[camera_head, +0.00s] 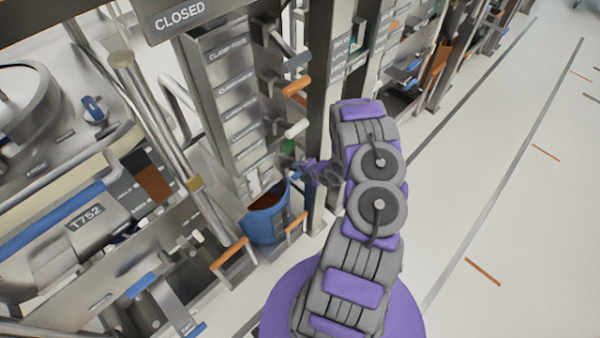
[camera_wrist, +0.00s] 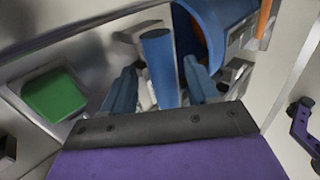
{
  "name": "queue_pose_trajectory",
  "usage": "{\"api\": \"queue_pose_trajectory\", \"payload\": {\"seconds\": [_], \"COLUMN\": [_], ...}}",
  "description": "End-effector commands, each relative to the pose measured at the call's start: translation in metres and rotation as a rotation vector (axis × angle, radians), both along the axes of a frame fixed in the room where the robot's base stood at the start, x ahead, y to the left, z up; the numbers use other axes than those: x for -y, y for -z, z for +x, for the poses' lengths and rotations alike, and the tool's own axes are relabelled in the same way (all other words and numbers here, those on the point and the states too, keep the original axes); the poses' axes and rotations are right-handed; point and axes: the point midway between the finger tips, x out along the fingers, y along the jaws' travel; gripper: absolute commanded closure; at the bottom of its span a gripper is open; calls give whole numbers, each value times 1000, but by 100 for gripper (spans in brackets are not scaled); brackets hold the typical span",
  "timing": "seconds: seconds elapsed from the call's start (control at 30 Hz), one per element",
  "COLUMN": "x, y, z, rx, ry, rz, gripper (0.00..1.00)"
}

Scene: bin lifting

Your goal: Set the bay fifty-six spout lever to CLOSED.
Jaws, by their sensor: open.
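My gripper (camera_head: 290,168) is in front of the rack, just above the blue bin (camera_head: 266,222). In the wrist view, the two blue fingers of my gripper (camera_wrist: 160,85) are apart, and a blue cylindrical handle (camera_wrist: 160,58) stands between them. I see a gap on each side of the handle; whether a finger touches it I cannot tell. It looks like a lever grip, but no bay number is readable on it. A CLOSED sign (camera_head: 180,14) hangs at the top of the head view. The lever's base is hidden behind my gripper.
The bin's blue wall (camera_wrist: 207,32) is close beyond the fingers. A green block (camera_wrist: 55,95) lies left, and an orange handle (camera_wrist: 265,20) right. Labelled panels (camera_head: 235,95) and several coloured handles line the rack. Machinery marked T752 (camera_head: 84,216) stands left. The right floor (camera_head: 500,200) is clear.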

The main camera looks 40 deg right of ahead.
Motion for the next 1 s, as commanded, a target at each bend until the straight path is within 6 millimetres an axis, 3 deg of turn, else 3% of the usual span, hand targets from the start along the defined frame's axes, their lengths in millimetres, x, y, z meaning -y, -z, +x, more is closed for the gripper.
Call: {"api": "queue_pose_trajectory", "payload": {"seconds": [0.2, 0.47, 1.0], "x": [0, -2, 0], "y": [10, 9, 9], "z": [7, 8, 8], "rx": [-3, -2, -2], "ry": [2, 1, 3], "rz": [3, -1, 1], "gripper": [41, 41, 92]}}
